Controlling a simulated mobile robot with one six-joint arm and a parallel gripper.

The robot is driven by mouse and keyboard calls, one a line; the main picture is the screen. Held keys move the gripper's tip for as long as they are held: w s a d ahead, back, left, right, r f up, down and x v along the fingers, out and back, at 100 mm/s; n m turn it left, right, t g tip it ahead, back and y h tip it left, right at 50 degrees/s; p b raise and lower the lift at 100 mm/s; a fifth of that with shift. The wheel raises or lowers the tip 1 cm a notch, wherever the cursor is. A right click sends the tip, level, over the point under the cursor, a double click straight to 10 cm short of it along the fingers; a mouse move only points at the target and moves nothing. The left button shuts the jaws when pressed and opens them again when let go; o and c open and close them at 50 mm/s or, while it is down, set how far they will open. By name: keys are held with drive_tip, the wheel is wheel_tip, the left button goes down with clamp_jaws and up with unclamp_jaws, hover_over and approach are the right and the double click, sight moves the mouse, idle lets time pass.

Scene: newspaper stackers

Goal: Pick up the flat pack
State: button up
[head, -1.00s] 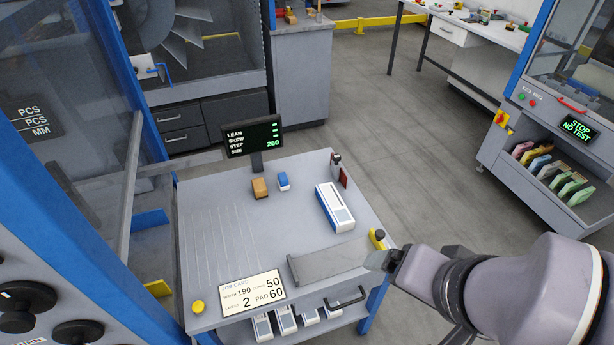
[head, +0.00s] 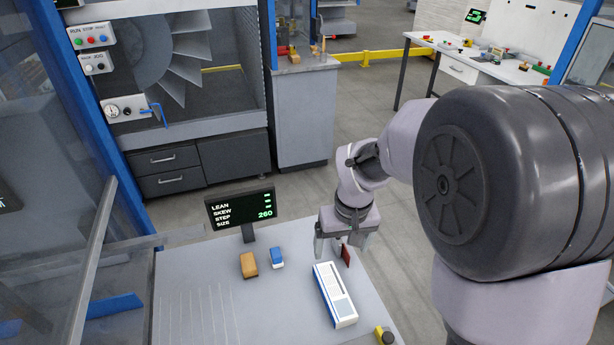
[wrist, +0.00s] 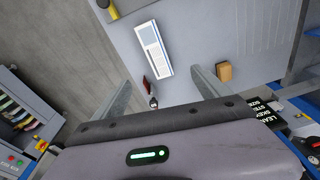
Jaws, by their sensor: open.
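A long white box with blue sides (head: 335,294), which looks like the flat pack, lies flat on the grey table (head: 205,295). It also shows in the wrist view (wrist: 154,49), ahead of the fingertips and roughly between their lines. My gripper (head: 341,248) is open and empty, pointing down over the table's far edge, beyond the box's far end. In the wrist view my two fingers (wrist: 161,78) are spread wide, apart from the box.
A dark red upright piece (head: 346,256) stands near the far edge, close to my gripper. A tan block (head: 249,265), a blue block (head: 277,257) and a display (head: 240,208) stand to the left.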

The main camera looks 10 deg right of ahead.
drive_tip(key=n+g, duration=0.1)
drive_tip(key=n, duration=0.1)
hover_over(334, 290)
wheel_tip(334, 290, down, 8)
drive_tip(key=f, duration=0.1)
drive_tip(key=f+b, duration=0.2)
drive_tip(key=f, duration=0.3)
drive_tip(key=f+b, duration=0.2)
drive_tip(key=f, duration=0.4)
drive_tip(key=shift+s+d+f, duration=0.15)
drive_tip(key=shift+s+f, duration=0.05)
drive_tip(key=shift+f, duration=0.1)
drive_tip(key=f+b, duration=0.1)
drive_tip(key=f, duration=0.1)
drive_tip(key=f+b, duration=0.2)
drive_tip(key=f, duration=0.1)
drive_tip(key=shift+w+f, duration=0.25)
drive_tip(key=shift+f, duration=0.05)
drive_tip(key=shift+r, duration=0.2)
drive_tip(key=shift+c, duration=0.3)
clamp_jaws()
